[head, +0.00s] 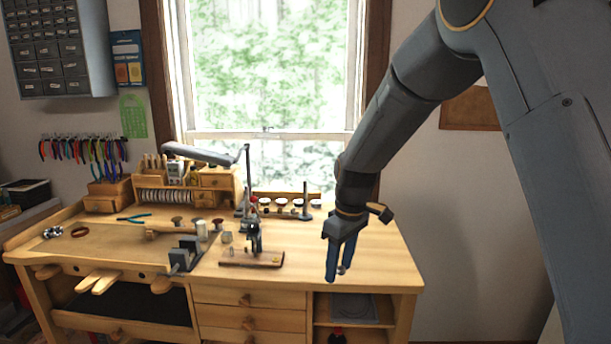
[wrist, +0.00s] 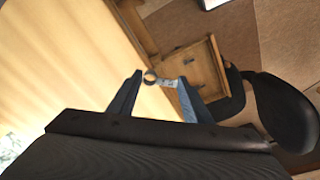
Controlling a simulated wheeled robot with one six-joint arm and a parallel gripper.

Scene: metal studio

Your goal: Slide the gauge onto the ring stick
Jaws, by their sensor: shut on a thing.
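My gripper (head: 338,272) hangs fingers-down in the head view, over the right part of the workbench (head: 375,262). In the wrist view my gripper (wrist: 161,80) has its two blue fingers around the gauge (wrist: 152,76), a small grey metal ring with a pale tag-like part. The gauge is held near the fingertips; in the head view it is too small to make out clearly. What looks like the ring stick (head: 306,196) is a dark upright rod on a base near the back of the bench, left of my gripper. It stands bare.
A wooden board with a dark tool (head: 254,242) lies left of my gripper. A small vise (head: 182,256), a mallet (head: 172,229) and a lamp arm (head: 200,155) are farther left. The bench top right of the rod is mostly clear. A stool (wrist: 285,110) shows in the wrist view.

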